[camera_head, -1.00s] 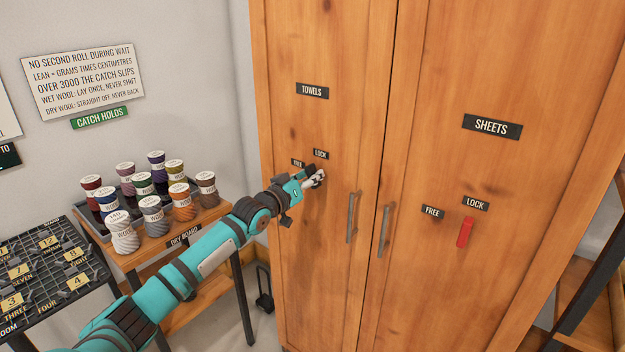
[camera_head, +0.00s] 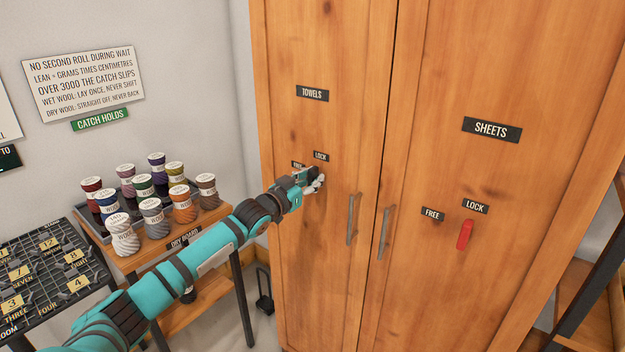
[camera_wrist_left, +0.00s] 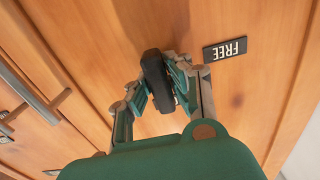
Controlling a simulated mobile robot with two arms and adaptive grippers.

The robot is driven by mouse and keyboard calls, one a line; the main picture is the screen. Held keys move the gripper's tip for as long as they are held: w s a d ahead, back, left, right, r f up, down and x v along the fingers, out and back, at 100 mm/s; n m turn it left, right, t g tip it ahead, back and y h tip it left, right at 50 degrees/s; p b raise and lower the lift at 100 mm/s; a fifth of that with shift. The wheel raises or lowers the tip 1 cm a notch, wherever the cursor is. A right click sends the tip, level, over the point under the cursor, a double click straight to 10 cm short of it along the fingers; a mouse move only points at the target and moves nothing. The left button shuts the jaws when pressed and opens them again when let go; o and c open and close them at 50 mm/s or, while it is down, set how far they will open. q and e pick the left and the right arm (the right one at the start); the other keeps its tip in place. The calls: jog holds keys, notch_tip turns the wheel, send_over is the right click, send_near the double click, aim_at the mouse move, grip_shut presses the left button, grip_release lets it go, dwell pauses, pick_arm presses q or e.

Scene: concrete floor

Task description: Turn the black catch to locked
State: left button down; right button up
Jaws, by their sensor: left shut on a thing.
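The black catch (camera_wrist_left: 155,75) is on the left cabinet door, below the TOWELS label (camera_head: 312,93). In the left wrist view it is a dark, slightly tilted bar between my fingers. My left gripper (camera_wrist_left: 160,86) is shut on it, one finger on each side. In the head view my left gripper (camera_head: 314,183) is at the door, just below the FREE (camera_head: 298,165) and LOCK (camera_head: 320,156) labels, and hides most of the catch. The FREE label (camera_wrist_left: 225,49) shows upside down beside the catch in the left wrist view. My right gripper is not in view.
A red catch (camera_head: 465,235) is on the right door, below SHEETS (camera_head: 491,129). Two vertical door handles (camera_head: 353,218) (camera_head: 384,232) stand near the door gap. Several wool spools (camera_head: 153,212) stand on a small table at left, beneath my left arm's side.

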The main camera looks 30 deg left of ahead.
pick_arm(q)
jog(key=shift+f, duration=0.1)
jog(key=c, duration=1.2)
grip_release()
jog(key=shift+c, duration=0.2)
jog(key=s, duration=1.2)
jog(key=shift+a, duration=0.45)
